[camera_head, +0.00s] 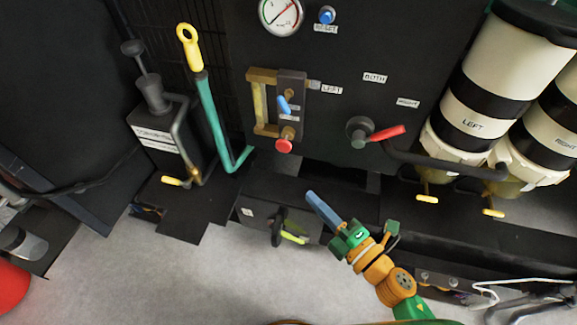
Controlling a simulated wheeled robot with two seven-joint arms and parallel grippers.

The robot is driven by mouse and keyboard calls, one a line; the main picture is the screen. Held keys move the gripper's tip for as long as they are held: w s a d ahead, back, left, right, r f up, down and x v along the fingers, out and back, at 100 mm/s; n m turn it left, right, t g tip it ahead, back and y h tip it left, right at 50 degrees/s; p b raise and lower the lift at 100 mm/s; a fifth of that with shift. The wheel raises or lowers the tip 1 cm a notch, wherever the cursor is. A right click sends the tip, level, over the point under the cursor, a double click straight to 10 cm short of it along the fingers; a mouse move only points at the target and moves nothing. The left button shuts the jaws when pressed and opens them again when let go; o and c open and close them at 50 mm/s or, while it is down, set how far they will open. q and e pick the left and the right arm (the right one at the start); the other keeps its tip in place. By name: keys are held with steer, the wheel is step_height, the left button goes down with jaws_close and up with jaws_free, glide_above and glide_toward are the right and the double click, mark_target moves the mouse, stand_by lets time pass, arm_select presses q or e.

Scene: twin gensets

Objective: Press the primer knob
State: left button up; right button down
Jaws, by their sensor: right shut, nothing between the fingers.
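A black round knob (132,47) tops a plunger rod on a dark pump unit (165,135) at the left in the head view; this looks like the primer knob, but the unit's label is too small to read. The knob stands raised above the pump body. My right gripper (311,197) comes in from the lower right. Its blue fingers are shut and empty, pointing up and left. It is well to the right of and below the knob in the picture, touching nothing that I can see. My left gripper is out of view.
A teal lever with a yellow grip (189,48) stands right of the pump. The dark panel carries a gauge (282,14), a blue reset button (327,15), a red knob (284,146) and a red-handled selector (387,133). Striped filters (475,115) stand at right.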

steer(key=shift+a+r, duration=0.1)
steer(key=shift+r, duration=0.1)
glide_toward(279, 147)
steer(key=a, duration=0.4)
steer(key=w, duration=0.4)
steer(key=shift+w+d, duration=0.3)
steer(key=shift+d, duration=0.1)
